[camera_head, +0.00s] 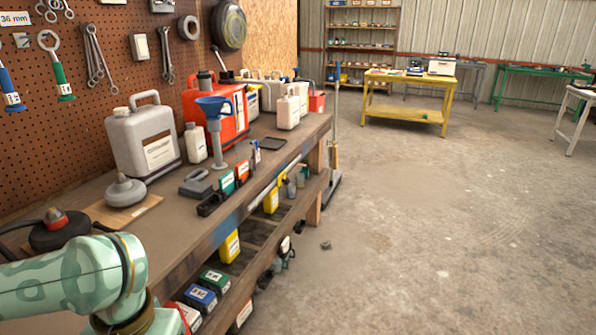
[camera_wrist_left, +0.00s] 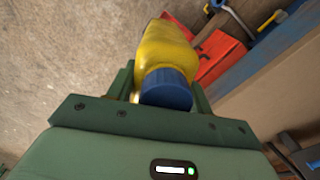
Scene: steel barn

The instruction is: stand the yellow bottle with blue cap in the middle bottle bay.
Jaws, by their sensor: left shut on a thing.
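The yellow bottle (camera_wrist_left: 164,50) with a blue cap (camera_wrist_left: 167,90) is in the left wrist view, its cap toward the camera. My left gripper (camera_wrist_left: 160,78) is shut on it, with a green finger on each side near the cap. I cannot make out the middle bottle bay in either view. My right gripper is in neither view.
The workbench (camera_head: 165,218) carries a grey jug (camera_head: 143,140), a blue funnel (camera_head: 213,108) and a red case (camera_head: 232,105). Its lower shelf (camera_head: 240,282) holds several small boxes and yellow containers (camera_head: 230,246). A red object (camera_wrist_left: 218,53) lies beside the bottle.

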